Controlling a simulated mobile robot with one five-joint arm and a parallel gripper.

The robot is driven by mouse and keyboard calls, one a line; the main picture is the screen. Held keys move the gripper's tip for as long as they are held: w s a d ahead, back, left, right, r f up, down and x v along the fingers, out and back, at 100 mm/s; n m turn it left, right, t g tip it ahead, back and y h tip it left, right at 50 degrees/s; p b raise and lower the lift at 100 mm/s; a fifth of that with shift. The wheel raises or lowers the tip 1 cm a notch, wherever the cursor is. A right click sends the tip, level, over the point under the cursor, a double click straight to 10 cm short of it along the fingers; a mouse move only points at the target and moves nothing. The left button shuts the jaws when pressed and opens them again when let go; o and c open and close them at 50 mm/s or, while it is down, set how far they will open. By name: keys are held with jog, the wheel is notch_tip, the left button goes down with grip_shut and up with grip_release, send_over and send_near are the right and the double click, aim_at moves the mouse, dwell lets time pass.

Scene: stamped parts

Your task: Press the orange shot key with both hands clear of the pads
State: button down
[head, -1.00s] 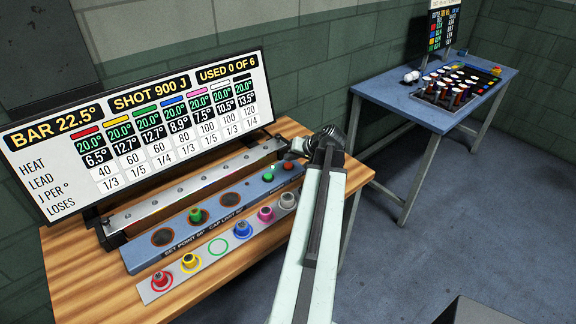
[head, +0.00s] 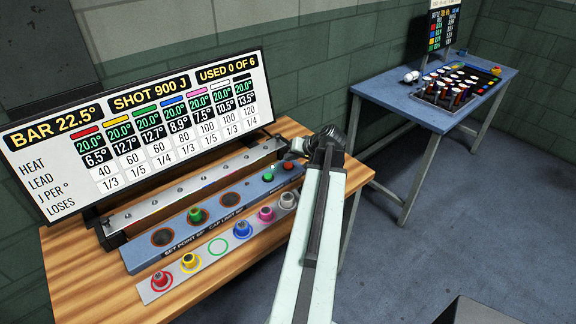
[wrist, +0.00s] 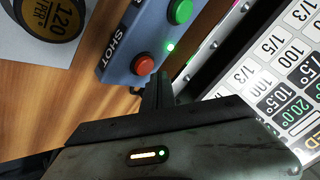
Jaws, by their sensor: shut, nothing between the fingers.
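The orange-red shot key (head: 288,165) is a round button at the right end of the blue panel (head: 180,240). In the wrist view the key (wrist: 145,65) sits beside the word SHOT, with a green button (wrist: 180,11) and a small lit green lamp (wrist: 170,47) near it. My gripper (head: 287,153) is shut and empty by the panel's right end, its fingertips (wrist: 157,80) appearing close beside the key; contact cannot be told.
A sign (head: 140,125) reads BAR 22.5°, SHOT 900 J, USED 0 OF 6. A metal bar (head: 190,185) lies before it. Several coloured parts, including a pink one (head: 265,214), stand on a grey strip (head: 155,290). A blue table (head: 395,95) is at the back right.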

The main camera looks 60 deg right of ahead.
aim_at(290, 166)
jog(key=shift+f+b, duration=0.35)
jog(key=shift+f, duration=0.05)
jog(key=shift+f+b, duration=0.45)
dwell(0.4)
jog(key=shift+r, duration=0.15)
jog(key=shift+r+p, duration=0.75)
jog(key=shift+p, duration=0.15)
notch_tip(290, 166, up, 5)
jog(key=p, duration=0.5)
jog(key=shift+r, duration=0.1)
